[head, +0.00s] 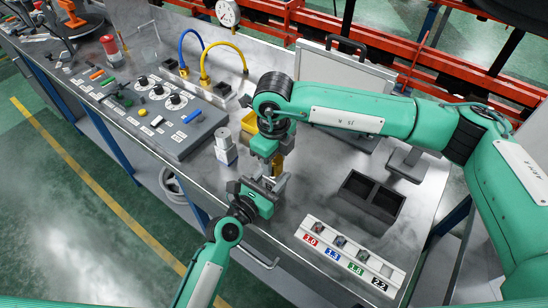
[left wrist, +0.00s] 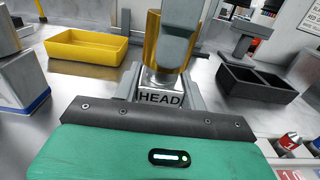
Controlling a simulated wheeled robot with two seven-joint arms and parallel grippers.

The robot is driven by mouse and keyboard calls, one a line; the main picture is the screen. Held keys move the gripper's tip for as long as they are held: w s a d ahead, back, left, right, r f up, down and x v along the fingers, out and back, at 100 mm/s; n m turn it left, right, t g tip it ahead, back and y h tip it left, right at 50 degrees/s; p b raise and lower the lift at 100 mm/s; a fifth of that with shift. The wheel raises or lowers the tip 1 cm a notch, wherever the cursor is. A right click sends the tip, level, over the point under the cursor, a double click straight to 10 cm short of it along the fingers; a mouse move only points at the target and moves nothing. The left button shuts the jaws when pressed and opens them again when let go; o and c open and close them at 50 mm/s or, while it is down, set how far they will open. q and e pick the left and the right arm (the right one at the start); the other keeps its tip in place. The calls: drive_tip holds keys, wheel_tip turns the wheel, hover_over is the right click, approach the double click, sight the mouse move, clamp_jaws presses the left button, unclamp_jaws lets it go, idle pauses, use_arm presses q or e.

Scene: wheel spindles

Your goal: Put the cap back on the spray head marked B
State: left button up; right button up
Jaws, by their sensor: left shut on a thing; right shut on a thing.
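A metal block marked HEAD (left wrist: 160,98) shows in the left wrist view; no letter B is readable on it. My left gripper (head: 262,188) comes in from the lower left and is shut on this block, with a finger on each side. A gold cylinder, seemingly the cap (left wrist: 152,42), stands upright directly above the block. My right gripper (head: 275,160) reaches down from above and is shut on the gold cylinder, one finger covering part of it in the left wrist view. Whether the cylinder's lower end touches the block is hard to tell.
A yellow tray (left wrist: 88,49) and a white-and-blue stand (head: 226,148) are at the left. A black two-part bin (head: 370,196) is at the right. A labelled rack (head: 350,255) lies along the front edge. A control panel (head: 165,110) fills the bench's left part.

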drive_tip(key=shift+f, duration=0.45)
drive_tip(key=m, duration=0.5)
drive_tip(key=shift+m, duration=0.3)
drive_tip(key=m, duration=0.4)
drive_tip(key=shift+m, duration=0.3)
drive_tip(key=m, duration=0.4)
drive_tip(key=shift+m, duration=0.4)
drive_tip(key=m, duration=1.4)
drive_tip(key=shift+d, duration=0.1)
